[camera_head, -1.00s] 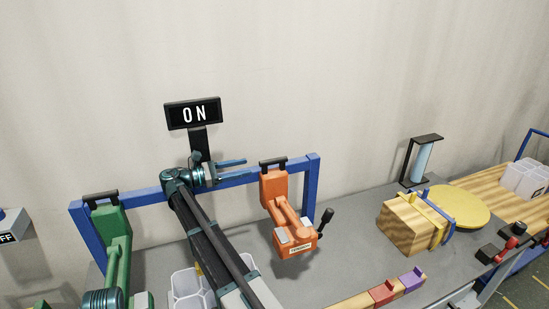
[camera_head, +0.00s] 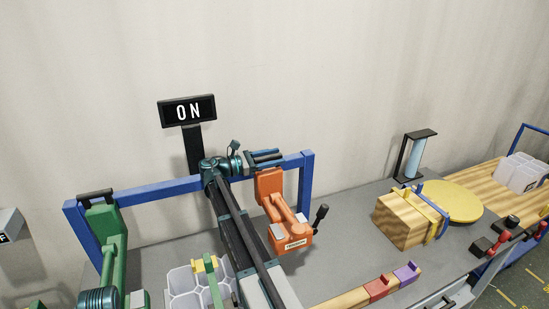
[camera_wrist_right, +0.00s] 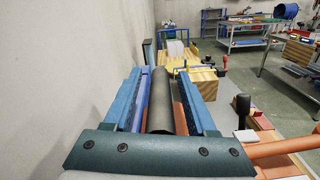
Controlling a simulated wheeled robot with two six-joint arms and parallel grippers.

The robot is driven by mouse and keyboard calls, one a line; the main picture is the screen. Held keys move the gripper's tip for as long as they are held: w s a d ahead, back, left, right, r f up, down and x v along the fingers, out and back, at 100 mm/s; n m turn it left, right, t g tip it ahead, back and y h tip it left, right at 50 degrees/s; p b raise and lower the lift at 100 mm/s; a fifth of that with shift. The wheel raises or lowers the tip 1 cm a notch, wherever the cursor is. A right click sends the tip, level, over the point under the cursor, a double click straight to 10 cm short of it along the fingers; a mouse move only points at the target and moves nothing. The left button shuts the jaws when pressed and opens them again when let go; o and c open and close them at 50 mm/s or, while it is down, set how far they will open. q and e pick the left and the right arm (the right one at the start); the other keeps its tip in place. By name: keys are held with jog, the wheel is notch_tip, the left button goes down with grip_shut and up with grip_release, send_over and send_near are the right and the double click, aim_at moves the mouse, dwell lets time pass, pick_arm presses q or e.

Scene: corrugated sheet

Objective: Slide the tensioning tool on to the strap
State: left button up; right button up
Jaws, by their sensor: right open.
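The orange tensioning tool (camera_head: 283,211) hangs from the blue rail, with a label on its lower body and a black crank on its right. My right gripper (camera_head: 280,156) is at its top. In the right wrist view the open fingers (camera_wrist_right: 161,72) lie either side of its dark round handle (camera_wrist_right: 160,105), with visible gaps. A wooden block (camera_head: 402,220) stands on the bench to the right, with a blue strap (camera_head: 441,222) and a yellow piece (camera_head: 424,208) around it. The block also shows in the right wrist view (camera_wrist_right: 207,84).
A green tool (camera_head: 107,225) hangs at the left of the blue rail (camera_head: 160,189). An ON sign (camera_head: 188,110) stands behind. White bins (camera_head: 188,283) sit in front. Red and purple blocks (camera_head: 390,281) lie near the front edge. A yellow disc (camera_head: 455,200) is beside the wooden block.

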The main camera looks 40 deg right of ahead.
jog(key=shift+d, duration=0.1)
grip_shut()
dwell(0.3)
dwell(1.1)
